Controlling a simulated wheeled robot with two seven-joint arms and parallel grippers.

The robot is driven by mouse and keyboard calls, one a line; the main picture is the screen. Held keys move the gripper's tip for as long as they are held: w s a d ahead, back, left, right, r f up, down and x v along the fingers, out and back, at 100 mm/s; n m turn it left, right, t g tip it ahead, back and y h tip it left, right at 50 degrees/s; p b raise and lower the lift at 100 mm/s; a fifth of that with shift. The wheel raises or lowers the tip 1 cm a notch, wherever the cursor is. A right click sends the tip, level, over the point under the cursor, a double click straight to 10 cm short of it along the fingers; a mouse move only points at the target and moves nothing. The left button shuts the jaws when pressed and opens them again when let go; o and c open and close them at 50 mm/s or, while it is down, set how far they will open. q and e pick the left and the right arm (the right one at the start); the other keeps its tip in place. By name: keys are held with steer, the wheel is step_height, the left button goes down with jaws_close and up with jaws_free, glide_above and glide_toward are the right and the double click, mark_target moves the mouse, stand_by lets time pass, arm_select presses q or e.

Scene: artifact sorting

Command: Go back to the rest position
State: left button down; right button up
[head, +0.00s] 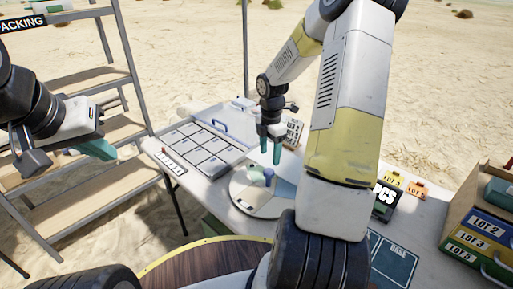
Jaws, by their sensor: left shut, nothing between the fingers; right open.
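My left gripper (98,149) is at the left of the head view, off to the side of the table and in front of the shelf rack. Its teal fingers are shut and empty. My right gripper (270,155) is open, with two teal fingers pointing down. It hangs over the white table (215,215), above a round plate (248,200). I see nothing held between the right fingers. My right arm covers part of the table's middle.
A tray with a grid of compartments (192,150) lies left on the table. A wooden shelf rack (75,135) stands at the left. A round wooden surface (200,268) is in front.

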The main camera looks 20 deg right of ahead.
steer(key=shift+r, duration=0.15)
steer(key=s+a+r+m+t, duration=0.2)
steer(key=s+a+r+m, duration=0.2)
steer(key=s+r+m, duration=0.2)
steer(key=s+a+r+m+t+y, duration=0.1)
steer(key=s+a+r+m+t, duration=0.1)
steer(key=s+r+m, duration=0.5)
steer(key=s+a+r+m+t+y, duration=0.1)
steer(key=s+a+r+m, duration=0.4)
steer(key=r, duration=0.6)
steer(key=s+m+t, duration=0.1)
steer(key=s+m, duration=0.1)
steer(key=s, duration=0.1)
steer(key=shift+a+r, duration=0.3)
steer(key=shift+r, duration=0.05)
